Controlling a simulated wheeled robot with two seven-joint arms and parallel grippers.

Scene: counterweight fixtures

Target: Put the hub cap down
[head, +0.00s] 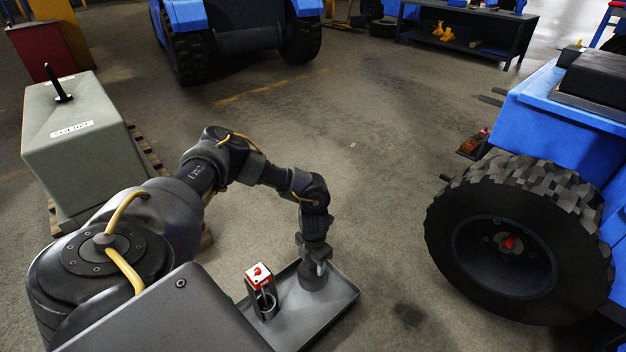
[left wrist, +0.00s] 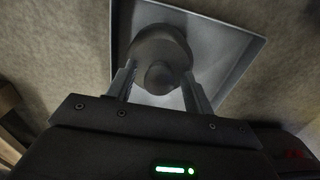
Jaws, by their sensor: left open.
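The hub cap (head: 314,281) is a dark grey round piece that sits on the shallow grey metal tray (head: 330,311). In the left wrist view, the hub cap (left wrist: 157,50) shows a rounded knob at its middle, with the tray (left wrist: 231,40) beneath. My left gripper (head: 318,264) points down right over the hub cap. In the left wrist view, the left gripper (left wrist: 158,80) is open, with one finger on each side of the knob. Whether a finger touches it I cannot tell. My right gripper is in neither view.
A red-and-white topped item (head: 259,274) stands at the tray's left side. A large black tyre (head: 465,200) on a blue machine (head: 570,125) is at the right. A grey counterweight block (head: 75,150) stands on a pallet at the left. The floor between is clear.

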